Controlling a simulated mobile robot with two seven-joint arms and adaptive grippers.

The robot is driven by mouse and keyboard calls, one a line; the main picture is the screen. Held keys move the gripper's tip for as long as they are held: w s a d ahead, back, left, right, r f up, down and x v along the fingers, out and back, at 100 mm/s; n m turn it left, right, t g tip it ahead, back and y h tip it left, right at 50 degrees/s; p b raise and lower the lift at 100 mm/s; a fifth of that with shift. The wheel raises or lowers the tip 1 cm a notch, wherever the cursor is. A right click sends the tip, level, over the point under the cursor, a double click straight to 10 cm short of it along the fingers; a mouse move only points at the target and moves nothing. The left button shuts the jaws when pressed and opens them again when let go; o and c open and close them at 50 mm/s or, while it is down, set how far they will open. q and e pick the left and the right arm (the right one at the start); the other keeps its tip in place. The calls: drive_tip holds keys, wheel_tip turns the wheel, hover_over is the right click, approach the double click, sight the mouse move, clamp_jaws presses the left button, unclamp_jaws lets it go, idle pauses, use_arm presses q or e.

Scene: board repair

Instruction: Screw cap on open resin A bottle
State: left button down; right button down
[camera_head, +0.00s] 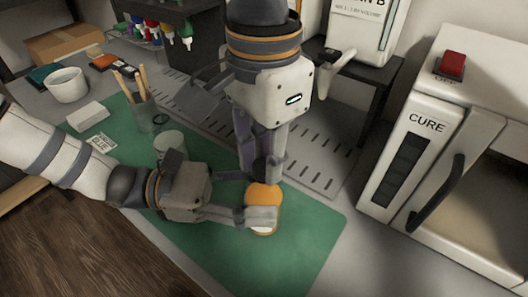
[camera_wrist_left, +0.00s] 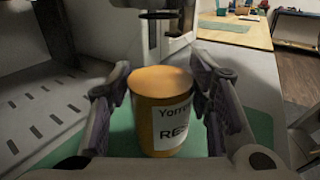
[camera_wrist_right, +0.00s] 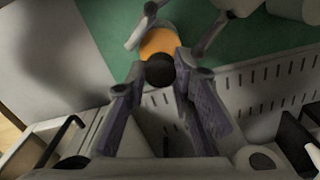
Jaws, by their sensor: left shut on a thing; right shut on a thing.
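An orange bottle (camera_head: 265,194) with a white label stands on the green mat. It also shows in the left wrist view (camera_wrist_left: 160,105), where part of the label's lettering reads "RES". My left gripper (camera_head: 262,216) is shut around the bottle's side. My right gripper (camera_head: 262,172) points down from above and is shut on a black cap (camera_wrist_right: 159,73). The cap overlaps the bottle's top in the right wrist view. The left wrist view shows a plain orange top without a cap on it, so the cap appears to be above the bottle. The exact gap is hard to tell.
The green mat (camera_head: 290,258) is clear in front of the bottle. A white CURE oven (camera_head: 394,145) stands at the right. A white mug (camera_head: 170,145) and a cup of sticks (camera_head: 145,112) stand behind my left arm. A slotted metal plate (camera_head: 322,160) lies behind the mat.

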drive_tip(key=m, duration=0.6)
drive_tip(key=shift+m, duration=0.4)
drive_tip(key=m, duration=0.4)
drive_tip(key=shift+m, duration=0.4)
drive_tip(key=c, duration=1.3)
unclamp_jaws()
drive_tip(key=shift+r, duration=0.1)
use_arm(q)
drive_tip(key=c, duration=0.7)
unclamp_jaws()
use_arm(e)
wheel_tip(320, 180, up, 12)
